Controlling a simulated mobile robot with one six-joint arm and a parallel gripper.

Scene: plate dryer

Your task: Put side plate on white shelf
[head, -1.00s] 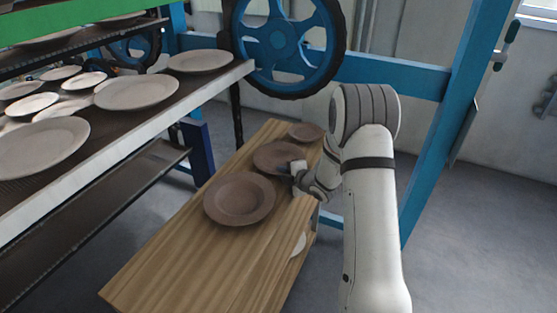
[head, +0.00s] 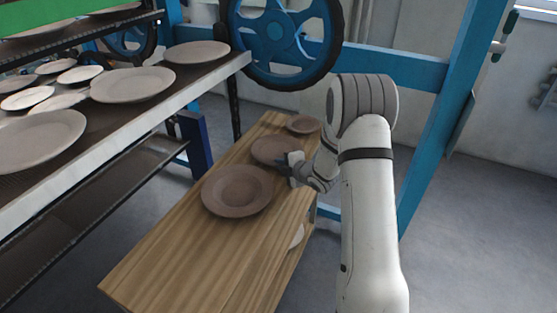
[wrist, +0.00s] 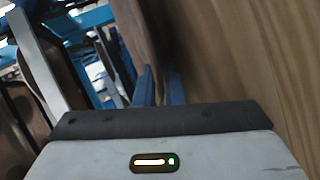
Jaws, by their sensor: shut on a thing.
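Three brown plates lie in a row on the wooden table: a large one (head: 237,190) in front, a mid-sized one (head: 270,149) in the middle and a small one (head: 303,124) at the far end. My gripper (head: 284,164) is at the right near rim of the mid-sized plate and shut on it. In the wrist view, the blue fingers (wrist: 160,86) stand either side of the brown plate's edge (wrist: 140,35). I cannot tell whether this plate is lifted. The white-edged shelf (head: 150,122) is at left, with several pale plates on it.
The wooden table (head: 165,255) has bare room at its near end. A lower dark shelf (head: 85,215) runs under the white-edged one. A blue wheel (head: 275,35) and blue frame post (head: 447,110) stand behind.

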